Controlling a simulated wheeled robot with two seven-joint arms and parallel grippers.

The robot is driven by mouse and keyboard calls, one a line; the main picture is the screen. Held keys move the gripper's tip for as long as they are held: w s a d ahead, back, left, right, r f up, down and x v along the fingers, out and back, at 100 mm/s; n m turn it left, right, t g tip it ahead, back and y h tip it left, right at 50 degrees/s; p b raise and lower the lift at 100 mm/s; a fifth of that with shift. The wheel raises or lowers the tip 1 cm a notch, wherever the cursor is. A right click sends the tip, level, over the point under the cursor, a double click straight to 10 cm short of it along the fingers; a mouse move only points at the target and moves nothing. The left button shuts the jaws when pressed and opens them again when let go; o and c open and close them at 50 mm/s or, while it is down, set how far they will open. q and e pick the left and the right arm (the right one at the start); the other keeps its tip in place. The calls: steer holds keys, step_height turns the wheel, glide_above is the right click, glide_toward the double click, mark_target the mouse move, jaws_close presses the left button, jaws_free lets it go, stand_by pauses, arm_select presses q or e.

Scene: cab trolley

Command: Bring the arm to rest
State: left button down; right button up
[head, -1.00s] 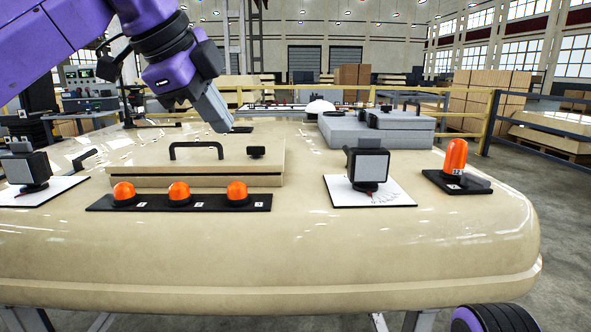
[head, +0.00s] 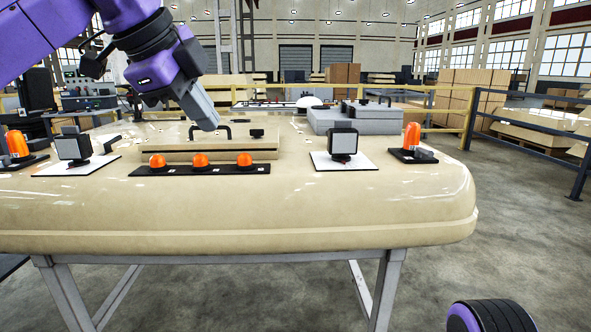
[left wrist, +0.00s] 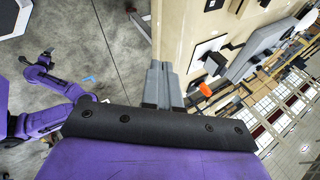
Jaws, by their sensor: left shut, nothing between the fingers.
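My left gripper (head: 208,124) comes in from the upper left of the head view on my purple arm. Its grey fingers are shut, with nothing between them, and point down and to the right. In that view they overlap the area by the black handle on the beige hatch box (head: 210,148). I cannot tell the exact gap, but no grip on the handle shows. In the left wrist view the two closed fingers (left wrist: 162,82) lie side by side, with the beige top's edge behind them.
The beige cab top (head: 330,215) stands on grey legs. It carries a strip of orange lamps (head: 201,168), black boxes on white plates (head: 343,145), an orange beacon (head: 412,138) and a grey box (head: 355,118). A yellow railing (head: 470,112) runs behind.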

arm_select(q)
steer(key=w+a+f+m+t+y, duration=0.2)
steer(key=w+f+m+y, duration=0.35)
steer(key=f+m, duration=0.3)
steer(key=w+a+f+m+t+y, duration=0.2)
steer(key=w+f+m+y, duration=0.2)
steer(key=w+f+m, duration=0.4)
steer(key=s+a+f+m+t+h, duration=0.1)
steer(key=s+f+m, duration=0.2)
steer(key=f+m, duration=0.85)
steer(key=s+f+m+t, duration=0.15)
steer(key=f+m, duration=0.35)
steer(key=f, duration=1.4)
steer(key=s+a+f+m+g+h, duration=0.35)
steer(key=s+f+m, duration=0.45)
steer(key=s+f, duration=0.75)
steer(key=s+a+f+m+g+y, duration=0.1)
steer(key=s+a+f+m+g, duration=0.25)
steer(key=s, duration=0.65)
steer(key=s+a+f+m+g+y, duration=0.15)
steer(key=s+a+f, duration=0.4)
steer(key=s, duration=0.55)
step_height(320, 180, up, 14)
steer(key=s+n+g+p, duration=0.1)
steer(key=p, duration=1.3)
steer(key=shift+d, duration=0.15)
arm_select(e)
step_height(320, 180, up, 14)
steer(key=shift+w+r, duration=0.2)
steer(key=shift+w, duration=0.15)
